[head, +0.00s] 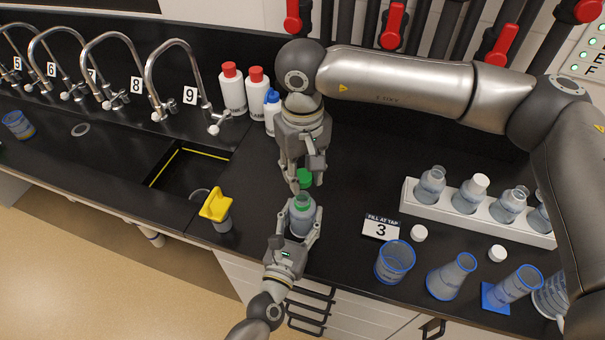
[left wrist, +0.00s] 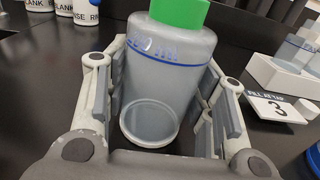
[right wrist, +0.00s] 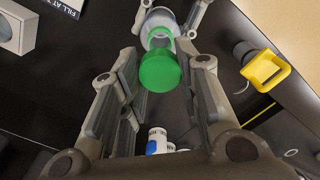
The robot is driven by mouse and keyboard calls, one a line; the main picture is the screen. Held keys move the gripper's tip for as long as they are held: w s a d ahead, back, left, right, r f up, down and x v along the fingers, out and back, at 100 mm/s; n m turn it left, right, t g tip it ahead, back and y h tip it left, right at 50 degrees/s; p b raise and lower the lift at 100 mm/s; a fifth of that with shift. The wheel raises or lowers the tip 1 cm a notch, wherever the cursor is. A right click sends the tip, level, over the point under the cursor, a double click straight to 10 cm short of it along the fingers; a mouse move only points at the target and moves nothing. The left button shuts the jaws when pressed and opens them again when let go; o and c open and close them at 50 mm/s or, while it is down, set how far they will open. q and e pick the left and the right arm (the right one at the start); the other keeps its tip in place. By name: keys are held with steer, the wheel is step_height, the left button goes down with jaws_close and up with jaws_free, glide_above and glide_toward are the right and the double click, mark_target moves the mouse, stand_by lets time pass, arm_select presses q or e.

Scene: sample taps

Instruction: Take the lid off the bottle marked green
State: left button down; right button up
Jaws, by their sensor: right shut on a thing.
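A clear bottle (head: 302,217) with a green neck stands between the fingers of my left gripper (head: 299,233), near the counter's front edge. In the left wrist view the bottle (left wrist: 165,85) has blue markings and fills the space between the finger pads, which appear to press its sides. My right gripper (head: 306,180) points down above it, shut on the green lid (head: 304,177). In the right wrist view the lid (right wrist: 160,71) is between the fingers, apart from the bottle's mouth (right wrist: 158,38). In the left wrist view the lid (left wrist: 180,10) is cut by the top edge.
A yellow-topped item (head: 215,204) stands left of the bottle by the sink (head: 190,170). A "3" sign (head: 381,227), white caps (head: 418,233), a blue-rimmed beaker (head: 395,262) and a white rack (head: 420,207) of bottles are right. Red-capped wash bottles (head: 232,90) stand behind.

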arm_select(q)
steer(key=c, duration=0.6)
jaws_free()
steer(key=shift+o, duration=0.2)
steer(key=v, duration=1.2)
